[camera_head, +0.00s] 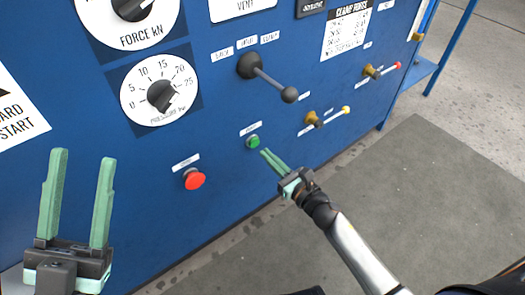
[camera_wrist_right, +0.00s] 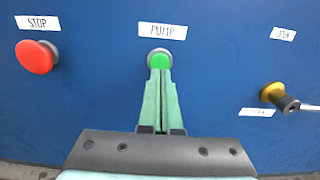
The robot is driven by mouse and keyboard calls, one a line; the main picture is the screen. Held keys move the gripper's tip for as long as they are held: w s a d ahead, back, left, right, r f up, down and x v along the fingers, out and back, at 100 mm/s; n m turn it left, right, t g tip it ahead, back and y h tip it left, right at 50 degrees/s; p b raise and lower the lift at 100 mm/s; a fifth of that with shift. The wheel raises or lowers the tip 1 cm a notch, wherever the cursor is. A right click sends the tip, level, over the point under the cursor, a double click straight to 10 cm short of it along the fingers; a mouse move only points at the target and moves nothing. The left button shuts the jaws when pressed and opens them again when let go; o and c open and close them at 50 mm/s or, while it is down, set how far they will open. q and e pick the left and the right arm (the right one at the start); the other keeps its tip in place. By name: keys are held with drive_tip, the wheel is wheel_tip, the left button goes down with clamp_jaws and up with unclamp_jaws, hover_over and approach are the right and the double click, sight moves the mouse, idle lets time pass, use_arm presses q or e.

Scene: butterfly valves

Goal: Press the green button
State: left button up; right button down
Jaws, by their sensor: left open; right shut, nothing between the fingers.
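The green button (camera_head: 253,142) sits on the blue panel, right of and above the red button. In the right wrist view the green button (camera_wrist_right: 159,60) is under a label reading PUMP. My right gripper (camera_head: 265,152) is shut and empty, with its fingertips just below and right of the green button in the head view. In the right wrist view the fingertips (camera_wrist_right: 160,72) overlap the button's lower edge; I cannot tell whether they touch it. My left gripper (camera_head: 82,155) is open and empty at the lower left, away from the button.
A red stop button (camera_head: 194,179) is left of the green one. A black lever (camera_head: 268,77) stands out above it. Brass valves with a yellow-tipped handle (camera_head: 327,116) and a red-tipped handle (camera_head: 381,70) are to the right. Grey floor (camera_head: 430,190) lies right of the panel.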

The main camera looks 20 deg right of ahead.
sight(254, 143)
drive_tip(key=shift+x, duration=1.5)
